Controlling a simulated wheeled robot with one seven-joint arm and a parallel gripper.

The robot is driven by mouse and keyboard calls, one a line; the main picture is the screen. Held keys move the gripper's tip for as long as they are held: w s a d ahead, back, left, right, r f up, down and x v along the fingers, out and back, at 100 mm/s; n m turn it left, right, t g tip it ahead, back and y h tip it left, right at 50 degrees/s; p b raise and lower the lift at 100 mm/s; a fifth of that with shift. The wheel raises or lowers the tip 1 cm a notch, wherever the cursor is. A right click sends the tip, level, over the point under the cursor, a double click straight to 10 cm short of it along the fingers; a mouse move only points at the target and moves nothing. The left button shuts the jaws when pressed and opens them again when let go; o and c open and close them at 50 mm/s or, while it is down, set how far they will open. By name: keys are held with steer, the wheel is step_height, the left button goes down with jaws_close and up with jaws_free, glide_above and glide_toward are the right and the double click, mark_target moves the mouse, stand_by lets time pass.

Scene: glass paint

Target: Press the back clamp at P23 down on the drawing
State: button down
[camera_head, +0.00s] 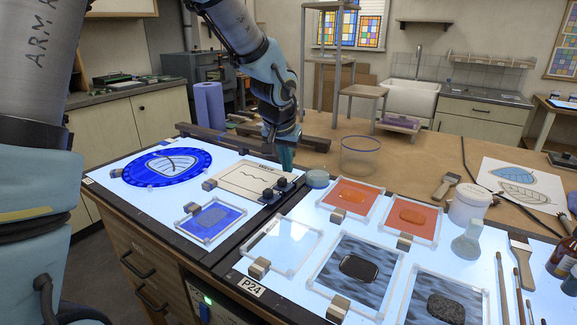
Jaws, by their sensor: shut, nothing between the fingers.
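The drawing (240,176) is a cream sheet with a wavy dark line, lying on the lit table top. Two dark clamps stand at its right edge: a back clamp (283,184) and a front clamp (268,195). I cannot tell from this view how far down either one is. No P23 label is readable. My gripper (286,164) is shut and empty, pointing down just behind and above the back clamp, beyond the drawing's back right corner. I cannot tell whether its tips touch anything.
A blue round glass piece (168,166) lies left of the drawing and a framed blue pane (209,220) in front. Framed orange panes (349,198), a round grey-green lid (317,179) and a clear glass cylinder (360,157) are to the right.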

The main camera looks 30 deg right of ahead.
mark_target(287, 189)
steer(key=shift+r, duration=0.1)
steer(key=w+a+r, duration=0.5)
steer(key=a+r, duration=0.2)
steer(key=r, duration=0.1)
steer(key=shift+w+a+r+p, duration=0.15)
steer(key=shift+w+r+p, duration=0.05)
steer(key=shift+p, duration=0.15)
stand_by(0.6)
steer(key=s+a+f+n+y, duration=0.1)
steer(key=s+a+f+n, duration=0.2)
steer(key=a, duration=0.7)
steer(key=s+a+f+n+g+y, duration=0.1)
steer(key=s+a+f+n, duration=0.2)
steer(key=a, duration=0.8)
steer(key=s+a+f+n+y, duration=0.1)
steer(key=s+a, duration=0.4)
steer(key=a, duration=0.6)
step_height(287, 189, down, 3)
steer(key=shift+s+r+n+g, duration=0.15)
steer(key=shift+n+g, duration=0.25)
steer(key=shift+n, duration=0.5)
